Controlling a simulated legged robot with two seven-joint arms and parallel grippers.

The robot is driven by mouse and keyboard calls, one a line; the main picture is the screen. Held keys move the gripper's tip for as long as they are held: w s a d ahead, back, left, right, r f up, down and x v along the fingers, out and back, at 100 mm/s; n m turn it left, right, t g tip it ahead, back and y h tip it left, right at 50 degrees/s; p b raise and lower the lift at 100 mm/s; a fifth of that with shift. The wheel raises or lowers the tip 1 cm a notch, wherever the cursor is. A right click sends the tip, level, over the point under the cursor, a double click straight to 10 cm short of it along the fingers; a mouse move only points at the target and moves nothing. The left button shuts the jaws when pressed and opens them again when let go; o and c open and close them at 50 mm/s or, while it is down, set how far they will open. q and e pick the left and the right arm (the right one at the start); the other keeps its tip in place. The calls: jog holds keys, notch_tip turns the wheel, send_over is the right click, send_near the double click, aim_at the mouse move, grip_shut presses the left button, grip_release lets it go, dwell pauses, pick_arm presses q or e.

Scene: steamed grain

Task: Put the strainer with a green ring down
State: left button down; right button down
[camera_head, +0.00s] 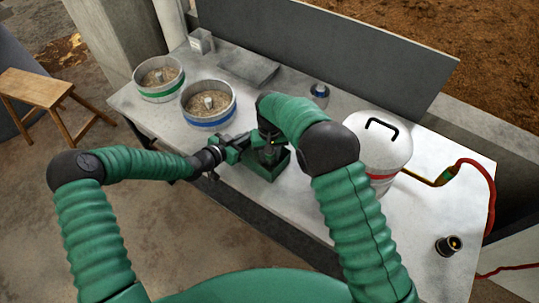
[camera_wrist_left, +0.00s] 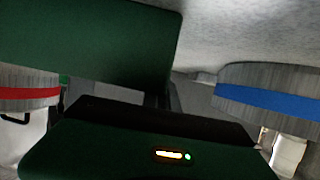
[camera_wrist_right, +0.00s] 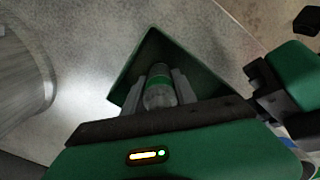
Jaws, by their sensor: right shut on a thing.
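The strainer with a green ring (camera_wrist_right: 158,88) is a small grey cylinder with a green band. My right gripper (camera_wrist_right: 160,98) is shut on it, with a finger on each side. It is over or inside the open green box (camera_wrist_right: 205,72); I cannot tell whether it touches the bottom. In the head view the box (camera_head: 268,170) stands near the table's front edge, and my right gripper (camera_head: 270,154) points down into it. My left gripper (camera_head: 240,142) is beside the box, its fingers apart. The box's green wall (camera_wrist_left: 85,40) fills much of the left wrist view.
On the table (camera_head: 325,215), a green-ringed pan (camera_head: 160,93) and a blue-ringed pan (camera_head: 208,118) hold grain at the left. A white lidded pot (camera_head: 378,155) stands right of the box. A small dark cylinder (camera_head: 448,245) and a red hose (camera_head: 485,185) are at the right.

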pick_arm(q)
jog(key=shift+f, duration=0.1)
pick_arm(e)
jog(key=c, duration=1)
grip_release()
jog(key=shift+f, duration=0.1)
notch_tip(320, 180, up, 12)
jog(key=shift+r, duration=0.15)
jog(key=shift+s+d, duration=0.15)
jog(key=shift+d, duration=0.2)
jog(key=s+d+f+m+t, duration=0.1)
jog(key=s+d, duration=0.7)
jog(key=s, duration=0.3)
jog(key=s+d+f+t, duration=0.1)
jog(key=s+d, duration=0.8)
jog(key=s, duration=0.2)
jog(key=shift+s+m+t, duration=0.3)
jog(key=shift+m, duration=0.1)
